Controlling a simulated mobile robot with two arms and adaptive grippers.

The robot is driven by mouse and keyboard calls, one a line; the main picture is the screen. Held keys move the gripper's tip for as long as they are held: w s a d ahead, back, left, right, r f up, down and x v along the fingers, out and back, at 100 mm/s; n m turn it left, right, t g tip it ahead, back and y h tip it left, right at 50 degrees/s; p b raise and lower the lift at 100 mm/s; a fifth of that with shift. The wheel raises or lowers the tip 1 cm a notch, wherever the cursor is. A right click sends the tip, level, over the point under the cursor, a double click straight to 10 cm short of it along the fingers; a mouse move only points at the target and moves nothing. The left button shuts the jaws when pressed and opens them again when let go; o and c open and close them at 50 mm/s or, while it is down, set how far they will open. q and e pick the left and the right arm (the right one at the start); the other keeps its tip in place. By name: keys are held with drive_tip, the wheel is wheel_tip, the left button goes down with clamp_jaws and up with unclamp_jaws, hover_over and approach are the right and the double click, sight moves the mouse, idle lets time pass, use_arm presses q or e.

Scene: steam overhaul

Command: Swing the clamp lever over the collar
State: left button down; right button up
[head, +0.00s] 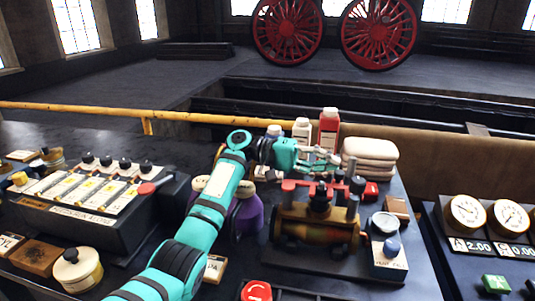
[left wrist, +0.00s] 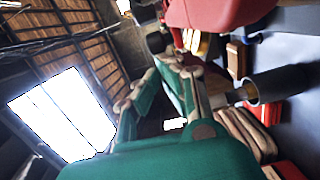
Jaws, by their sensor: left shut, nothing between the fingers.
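A small brass and copper boiler-like fixture (head: 318,228) stands on the dark bench. A red lever-like bar (head: 296,185) lies across its top, beside a dark knob. I take this bar for the clamp lever, but cannot tell for certain. A grey upright post (head: 357,186) stands at its right; which part is the collar is not clear. My left gripper (head: 330,160) is above and behind the fixture, shut and empty. In the left wrist view its fingers (left wrist: 180,75) are together, with a red part (left wrist: 215,10) close by and a grey cylinder (left wrist: 278,84) to the right. My right gripper is not in view.
White and red bottles (head: 328,127) and a stack of pale pads (head: 369,153) stand behind the fixture. A switch box (head: 90,200) is at left, a gauge panel (head: 487,225) at right. A labelled block (head: 388,262) stands at the fixture's right.

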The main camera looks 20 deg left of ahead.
use_arm(q)
drive_tip(key=shift+a, duration=0.1)
idle(0.4)
drive_tip(key=a, duration=1.1)
drive_tip(key=shift+s+a+r, duration=0.15)
drive_tip(key=shift+s+a, duration=0.25)
drive_tip(key=shift+s, duration=0.05)
